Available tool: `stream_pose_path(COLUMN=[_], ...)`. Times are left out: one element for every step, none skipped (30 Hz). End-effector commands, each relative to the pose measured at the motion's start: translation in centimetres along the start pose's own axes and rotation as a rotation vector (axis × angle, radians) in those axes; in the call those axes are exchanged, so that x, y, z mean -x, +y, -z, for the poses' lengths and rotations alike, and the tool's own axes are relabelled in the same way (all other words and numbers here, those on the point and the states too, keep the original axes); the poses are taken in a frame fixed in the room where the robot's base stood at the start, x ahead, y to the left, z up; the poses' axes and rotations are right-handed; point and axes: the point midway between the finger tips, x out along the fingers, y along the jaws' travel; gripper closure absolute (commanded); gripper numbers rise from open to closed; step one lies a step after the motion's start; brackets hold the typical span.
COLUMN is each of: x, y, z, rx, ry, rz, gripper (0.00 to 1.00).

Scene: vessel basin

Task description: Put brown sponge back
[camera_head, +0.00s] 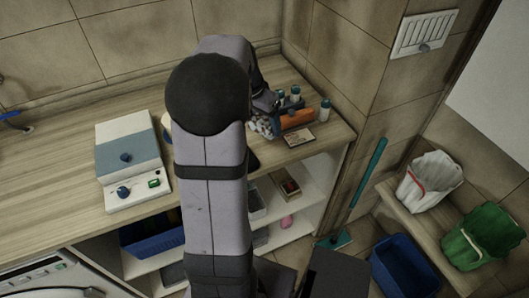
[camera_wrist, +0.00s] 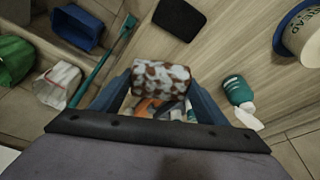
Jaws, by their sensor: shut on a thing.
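A brown-and-white spotted sponge (camera_wrist: 162,78) is between the two blue fingers of my gripper (camera_wrist: 160,92) in the wrist view. My gripper is shut on it. In the head view my gripper (camera_head: 268,104) is over the right end of the wooden counter, and my own arm hides part of it. A speckled patch of the sponge (camera_head: 263,126) shows just below the fingers. An orange item (camera_head: 297,118) lies right beside it among several bottles. I cannot tell whether the sponge touches anything below.
Teal-capped bottles (camera_head: 325,110) and a small card (camera_head: 299,138) are near the counter's right edge. A white-and-blue appliance (camera_head: 130,160) stands left. A teal-handled tool (camera_head: 367,175) leans right, near a blue bin (camera_head: 403,268). A bread container (camera_wrist: 303,35) shows in the wrist view.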

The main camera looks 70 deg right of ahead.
Motion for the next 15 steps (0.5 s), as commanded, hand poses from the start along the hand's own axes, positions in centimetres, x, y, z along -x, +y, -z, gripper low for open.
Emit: stream_pose_path(x=[0.01,0.01,0.0,0.0,-0.01,-0.01,0.0,0.0,0.0,0.0,-0.03,-0.13,-0.27,-0.47,-0.84], y=[0.1,0.17,0.22,0.23,0.22,0.21,0.2,0.2,0.2,0.21,0.21,0.21,0.23,0.25,0.27], z=[-0.18,-0.22,-0.26,-0.28,-0.27,-0.26,-0.25,-0.24,-0.24,-0.24,-0.26,-0.29,-0.35,-0.43,-0.56], rx=[-0.027,-0.043,-0.062,-0.073,-0.084,-0.093,-0.1,-0.104,-0.108,-0.109,-0.11,-0.11,-0.11,-0.11,-0.109], ry=[0.0,0.0,0.0,0.0,0.0,0.0,0.0,0.0,0.001,0.001,0.0,0.0,-0.001,-0.002,-0.002], rz=[-0.009,-0.015,-0.02,-0.023,-0.026,-0.029,-0.03,-0.031,-0.033,-0.033,-0.034,-0.034,-0.035,-0.036,-0.037], gripper=[0.57,0.57,0.57,0.57,0.57,0.57,0.57,0.57,0.57,0.57,0.57,0.57,0.57,0.57,0.57])
